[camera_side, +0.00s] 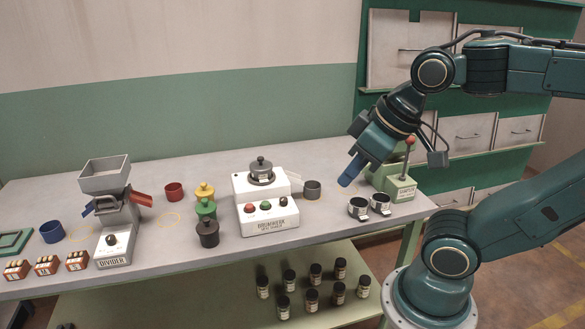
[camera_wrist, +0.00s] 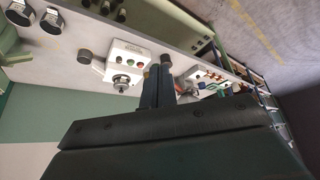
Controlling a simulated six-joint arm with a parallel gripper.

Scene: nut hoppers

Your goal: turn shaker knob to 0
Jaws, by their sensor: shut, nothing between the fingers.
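The shaker (camera_side: 267,212) is a white machine in the middle of the bench with a dark lidded pot on top. Its front has a red button, a green button and a black knob (camera_side: 283,201) at the right. The knob's pointer and scale are too small to read. In the wrist view the shaker (camera_wrist: 133,50) appears upside down, left of the fingers. My gripper (camera_side: 349,172) is shut and empty, above the bench to the right of the shaker and apart from it. Its closed fingers (camera_wrist: 159,72) also show in the wrist view.
A dark grey cup (camera_side: 312,190) stands right of the shaker. Two metal cups (camera_side: 357,208) (camera_side: 380,203) and a green device (camera_side: 395,181) with a red-tipped lever stand near my gripper. Yellow, green and black lidded pots (camera_side: 207,232) stand left of the shaker, and the divider (camera_side: 117,240) farther left.

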